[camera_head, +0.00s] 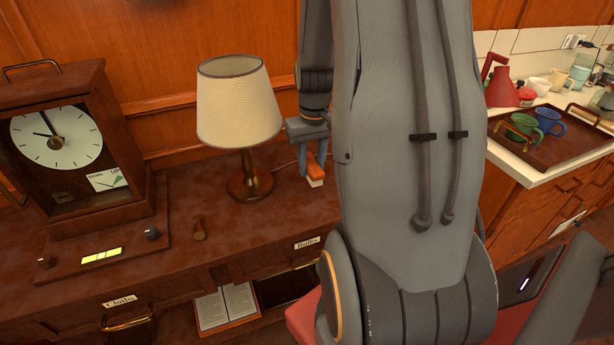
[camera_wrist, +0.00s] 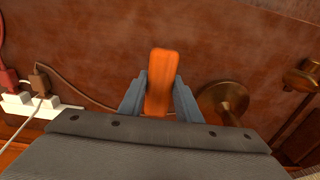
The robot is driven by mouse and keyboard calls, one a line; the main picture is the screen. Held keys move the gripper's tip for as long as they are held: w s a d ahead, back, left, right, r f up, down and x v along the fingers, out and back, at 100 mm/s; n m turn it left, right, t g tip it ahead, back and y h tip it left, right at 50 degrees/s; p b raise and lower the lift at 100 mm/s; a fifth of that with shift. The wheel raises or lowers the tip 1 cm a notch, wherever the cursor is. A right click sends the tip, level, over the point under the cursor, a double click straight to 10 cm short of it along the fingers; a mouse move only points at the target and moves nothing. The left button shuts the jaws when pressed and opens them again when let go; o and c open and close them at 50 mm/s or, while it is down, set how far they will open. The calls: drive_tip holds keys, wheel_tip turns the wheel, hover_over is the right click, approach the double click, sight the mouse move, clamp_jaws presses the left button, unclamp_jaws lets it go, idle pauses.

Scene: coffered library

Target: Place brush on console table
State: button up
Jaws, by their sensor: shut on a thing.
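The brush (camera_wrist: 161,85) has an orange handle and is held between the blue-grey fingers of my gripper (camera_wrist: 160,78). In the head view the brush (camera_head: 316,182) hangs below my gripper (camera_head: 313,165), with a pale end at the bottom. The console table (camera_head: 235,237) has a dark reddish-brown top; my gripper is over its right part, just right of the lamp. I cannot tell whether the brush touches the tabletop. My arm hides the table's right end.
A lamp (camera_head: 239,105) with a brass base (camera_wrist: 222,100) stands close beside my gripper. A wooden clock (camera_head: 60,140) stands at the left. A power strip (camera_wrist: 38,105) with cords shows in the wrist view. A tray (camera_head: 560,150) with mugs sits on the right counter. The front middle tabletop is mostly clear.

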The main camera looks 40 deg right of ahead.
sight(312, 165)
drive_tip(key=shift+f+p, duration=0.35)
drive_tip(key=shift+f, duration=2.05)
drive_tip(key=o, duration=1)
drive_tip(key=shift+r, duration=0.15)
drive_tip(key=r, duration=0.4)
drive_tip(key=r+b, duration=0.1)
drive_tip(key=r, duration=0.3)
drive_tip(key=r+b, duration=0.1)
drive_tip(key=r, duration=0.2)
drive_tip(key=shift+s+r, duration=0.25)
drive_tip(key=shift+r, duration=0.15)
drive_tip(key=shift+a, duration=0.1)
